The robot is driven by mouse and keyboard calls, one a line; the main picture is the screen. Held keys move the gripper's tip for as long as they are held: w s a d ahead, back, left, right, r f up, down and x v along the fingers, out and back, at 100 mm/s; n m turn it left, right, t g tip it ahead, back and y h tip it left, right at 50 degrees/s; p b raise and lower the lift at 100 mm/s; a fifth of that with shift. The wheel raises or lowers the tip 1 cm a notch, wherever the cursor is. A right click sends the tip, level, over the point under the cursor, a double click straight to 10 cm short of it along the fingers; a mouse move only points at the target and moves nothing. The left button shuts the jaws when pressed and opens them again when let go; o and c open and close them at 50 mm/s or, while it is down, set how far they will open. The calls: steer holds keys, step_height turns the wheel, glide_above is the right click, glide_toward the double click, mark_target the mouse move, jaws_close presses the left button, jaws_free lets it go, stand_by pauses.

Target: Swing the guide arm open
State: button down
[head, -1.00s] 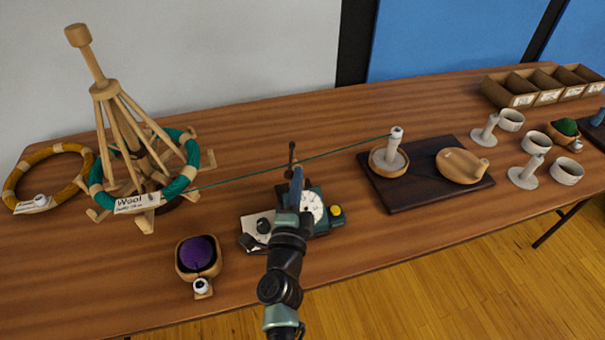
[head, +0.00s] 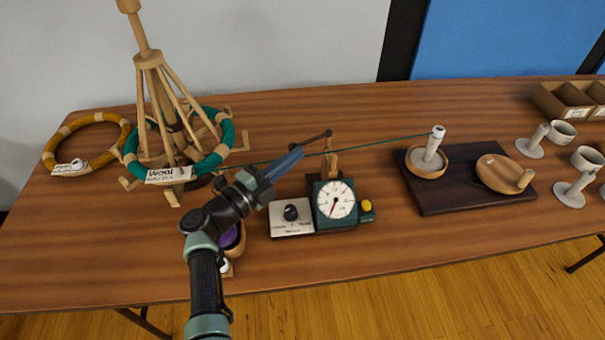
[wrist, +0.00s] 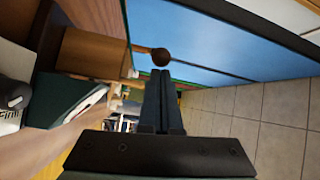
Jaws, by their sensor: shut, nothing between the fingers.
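The guide arm (head: 315,139) is a thin dark bar at the top of a short wooden post (head: 330,163) on the dark green meter (head: 324,222). It points left, towards my fingertips. My gripper (head: 298,151) is shut and empty, with its tips at or close to the bar's left end; I cannot tell whether they touch. In the wrist view a round brown knob (wrist: 161,57) sits just beyond the closed fingers (wrist: 161,75). A green thread (head: 385,143) runs from the teal wool skein (head: 131,167) past the post to a white spool (head: 434,140).
A purple ball in a wooden bowl (head: 240,245) is partly hidden by my arm. The meter has a white dial (head: 336,200) and yellow button (head: 367,206). A dark board (head: 440,204) stands right, cups further right. The front table strip is clear.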

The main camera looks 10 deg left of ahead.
steer(key=w+a+r+b, duration=0.1)
steer(key=w+a+b, duration=0.3)
steer(key=b, duration=0.5)
steer(key=shift+w, duration=0.25)
steer(key=shift+r, duration=0.3)
step_height(320, 180, up, 9)
steer(key=p, duration=0.3)
steer(key=shift+s+d+g+h, duration=0.3)
steer(key=shift+s+h, duration=0.05)
steer(key=shift+h, duration=0.05)
